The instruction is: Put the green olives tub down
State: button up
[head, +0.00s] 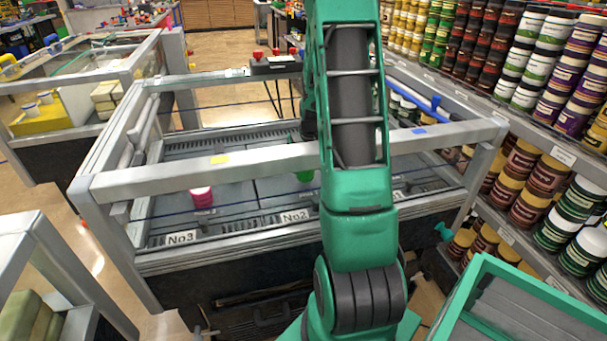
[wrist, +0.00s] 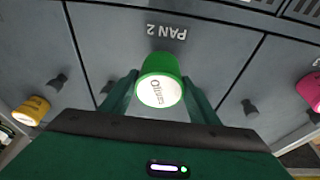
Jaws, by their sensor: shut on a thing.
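The green olives tub (wrist: 160,67) is between the fingers of my gripper (wrist: 160,92) in the wrist view. Its white lid, lettered "Olives", faces the camera. The gripper is shut on it, over the grey panel marked "PAN 2" (wrist: 165,32). I cannot tell whether the tub touches the panel. In the head view a small part of the green tub (head: 304,176) shows just left of my arm, inside the metal-framed case near the "No2" label (head: 295,216). My arm hides the gripper there.
A pink tub (head: 202,196) stands on the left panel near the "No3" label (head: 181,238); it also shows in the wrist view (wrist: 309,91). A yellow tub (wrist: 31,110) is at the wrist view's left. Metal rails (head: 300,150) frame the case. Stocked shelves (head: 540,130) stand right.

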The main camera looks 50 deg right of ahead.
jog(key=shift+f, duration=1.85)
jog(key=o, duration=1.3)
jog(key=shift+a, duration=0.1)
jog(key=shift+v, duration=3.8)
